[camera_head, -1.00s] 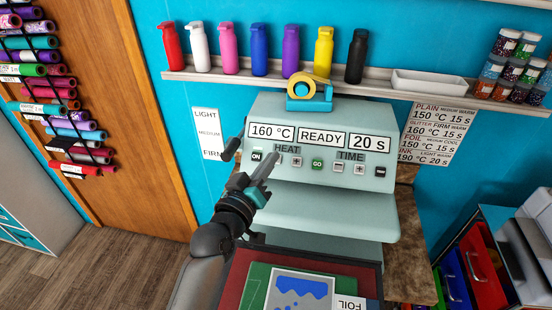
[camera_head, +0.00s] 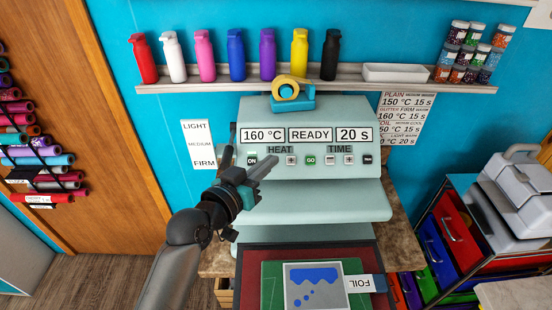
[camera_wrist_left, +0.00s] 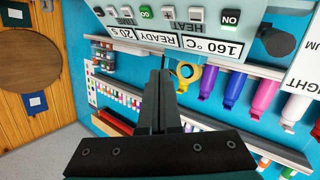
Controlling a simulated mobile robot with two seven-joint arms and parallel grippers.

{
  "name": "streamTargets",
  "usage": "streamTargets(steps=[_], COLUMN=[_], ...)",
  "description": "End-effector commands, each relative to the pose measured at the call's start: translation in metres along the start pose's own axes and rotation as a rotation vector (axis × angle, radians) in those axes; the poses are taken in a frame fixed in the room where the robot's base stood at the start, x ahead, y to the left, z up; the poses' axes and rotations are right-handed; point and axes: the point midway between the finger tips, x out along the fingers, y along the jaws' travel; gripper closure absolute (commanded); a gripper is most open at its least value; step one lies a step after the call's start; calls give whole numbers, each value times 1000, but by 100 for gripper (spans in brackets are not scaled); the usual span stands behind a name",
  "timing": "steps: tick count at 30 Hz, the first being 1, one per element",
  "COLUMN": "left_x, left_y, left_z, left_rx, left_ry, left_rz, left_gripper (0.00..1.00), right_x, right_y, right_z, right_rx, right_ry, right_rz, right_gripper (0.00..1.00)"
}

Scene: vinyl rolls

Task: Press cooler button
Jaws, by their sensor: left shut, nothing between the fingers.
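The pale green heat press (camera_head: 310,205) stands against the blue wall. Its panel reads 160 °C, READY and 20 s. Below are the ON button (camera_head: 252,160), the HEAT plus button (camera_head: 291,160) and the green GO button (camera_head: 311,160). In the head view my left fingertips cover the spot between ON and plus; the left wrist view shows the HEAT minus button (camera_wrist_left: 196,15) there. My left gripper (camera_head: 269,160) is shut and empty, pointing up at the panel. Its fingers also show in the left wrist view (camera_wrist_left: 160,78). Contact cannot be told. My right gripper is not in view.
A dark handle (camera_head: 226,158) sticks out at the press's left side. A shelf (camera_head: 210,86) with several bottles runs above. A board with a FOIL sheet (camera_head: 360,284) lies below, and coloured drawers (camera_head: 455,232) stand at right.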

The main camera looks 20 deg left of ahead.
Motion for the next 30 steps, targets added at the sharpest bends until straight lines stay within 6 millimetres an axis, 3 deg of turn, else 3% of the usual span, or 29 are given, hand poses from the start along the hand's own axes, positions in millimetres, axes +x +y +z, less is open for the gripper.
streamTargets(steps=[6, 13, 30], left_x=[0, 6, 50], left_y=[0, -4, -37], left_z=[0, 6, 39], left_rx=[0, -2, 0], left_ry=[0, 0, 0], left_rz=[0, -1, 0], left_gripper=[100, 100, 100], right_x=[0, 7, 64], right_y=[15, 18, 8], right_z=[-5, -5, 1], right_rx=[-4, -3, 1], right_ry=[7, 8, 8], right_rz=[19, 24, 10], right_gripper=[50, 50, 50])
